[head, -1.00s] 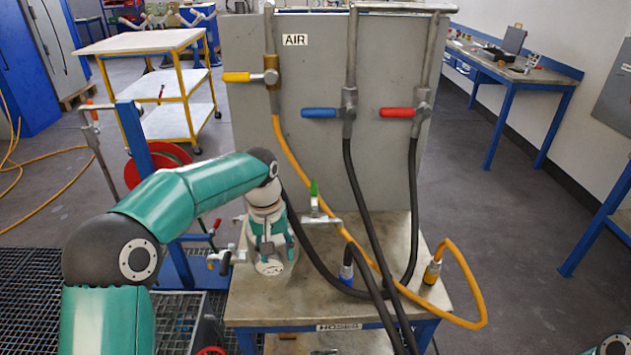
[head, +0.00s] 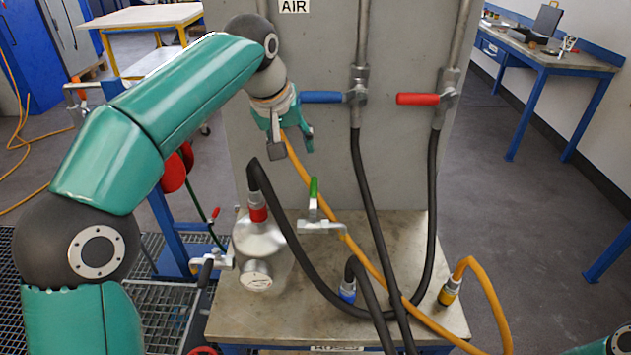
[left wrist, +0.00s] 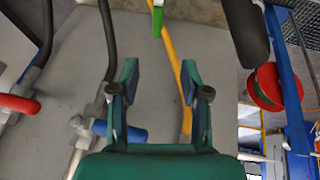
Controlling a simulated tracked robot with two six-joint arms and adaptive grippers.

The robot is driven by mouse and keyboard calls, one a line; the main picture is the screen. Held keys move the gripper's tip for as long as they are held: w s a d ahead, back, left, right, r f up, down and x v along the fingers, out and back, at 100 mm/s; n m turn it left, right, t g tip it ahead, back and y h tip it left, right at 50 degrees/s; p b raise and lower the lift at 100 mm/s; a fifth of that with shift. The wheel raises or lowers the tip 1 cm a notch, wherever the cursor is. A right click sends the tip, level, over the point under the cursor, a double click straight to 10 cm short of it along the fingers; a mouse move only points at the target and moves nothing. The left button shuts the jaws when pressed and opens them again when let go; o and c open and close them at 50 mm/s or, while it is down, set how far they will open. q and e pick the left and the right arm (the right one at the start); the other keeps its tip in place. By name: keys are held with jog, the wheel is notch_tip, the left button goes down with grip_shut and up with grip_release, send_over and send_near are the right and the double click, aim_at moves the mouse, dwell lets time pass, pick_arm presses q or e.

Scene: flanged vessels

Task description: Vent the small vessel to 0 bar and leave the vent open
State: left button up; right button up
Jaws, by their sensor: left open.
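The small vessel (head: 262,238) is a silver body on the bench, with a round face (head: 257,276) at its front whose reading is too small to tell. A black hose joins its top at a red coupling (head: 258,207). A green-handled valve (head: 314,190) sits to its right, handle upright. My left gripper (head: 291,145) is open and empty, above the vessel and in front of the grey panel. In the left wrist view the open fingers (left wrist: 159,75) have the yellow hose near one fingertip. My right gripper is out of view.
The grey panel carries a blue-handled valve (head: 322,97) and a red-handled valve (head: 418,99). The yellow hose (head: 374,261) and black hoses cross the bench (head: 250,318). A blue coupling (head: 347,291) and a yellow coupling (head: 448,292) stand at the right.

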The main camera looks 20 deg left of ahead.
aim_at(313, 185)
pick_arm(q)
jog(key=x, duration=1.6)
jog(key=shift+d, duration=0.3)
jog(key=shift+c, duration=0.3)
grip_shut()
